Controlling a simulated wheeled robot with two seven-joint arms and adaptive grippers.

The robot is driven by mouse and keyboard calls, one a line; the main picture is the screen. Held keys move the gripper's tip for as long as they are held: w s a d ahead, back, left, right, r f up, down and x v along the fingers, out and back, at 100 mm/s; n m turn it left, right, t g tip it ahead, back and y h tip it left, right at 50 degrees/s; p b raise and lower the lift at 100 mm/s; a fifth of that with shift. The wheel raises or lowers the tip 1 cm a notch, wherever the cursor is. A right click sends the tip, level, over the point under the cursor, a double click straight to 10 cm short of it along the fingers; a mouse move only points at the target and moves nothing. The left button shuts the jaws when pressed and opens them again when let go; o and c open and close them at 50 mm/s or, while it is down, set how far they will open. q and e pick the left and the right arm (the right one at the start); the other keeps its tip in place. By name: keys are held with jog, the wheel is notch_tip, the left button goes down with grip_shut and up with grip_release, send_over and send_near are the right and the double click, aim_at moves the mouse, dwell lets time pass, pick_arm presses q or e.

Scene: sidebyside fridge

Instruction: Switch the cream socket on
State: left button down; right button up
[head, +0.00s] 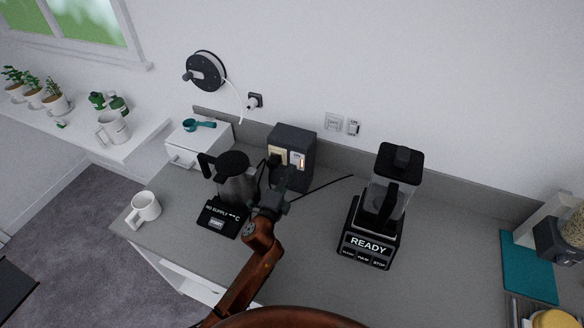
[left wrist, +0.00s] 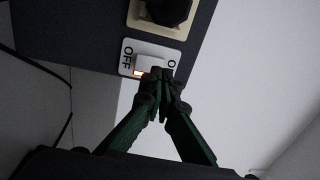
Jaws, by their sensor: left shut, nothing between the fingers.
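A dark socket block (head: 292,143) stands on the counter against the wall. On its front is the cream socket (head: 277,155) with a black plug in it; the socket also shows in the left wrist view (left wrist: 183,31). Next to it is a white switch plate (head: 298,158) with a rocker (left wrist: 149,62), the word OFF at one end, and an orange glow by the rocker. My left gripper (left wrist: 161,77) is shut and empty, its fingertips at the rocker's edge, partly covering the other label. I cannot tell whether they touch. My right gripper is not in view.
A kettle (head: 236,180) stands on a base (head: 222,218) reading NO SUPPLY, left of my gripper. A blender (head: 383,200) reading READY stands to the right. A white mug (head: 147,206) is near the left counter edge. A dark cable runs right of the block.

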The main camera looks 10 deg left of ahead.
pick_arm(q)
jog(key=s+a+r, duration=0.1)
jog(key=s, duration=1)
jog(key=shift+a+r, duration=0.3)
jog(key=shift+r, duration=0.1)
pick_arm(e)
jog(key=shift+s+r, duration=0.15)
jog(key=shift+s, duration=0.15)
pick_arm(q)
jog(key=shift+s, duration=0.15)
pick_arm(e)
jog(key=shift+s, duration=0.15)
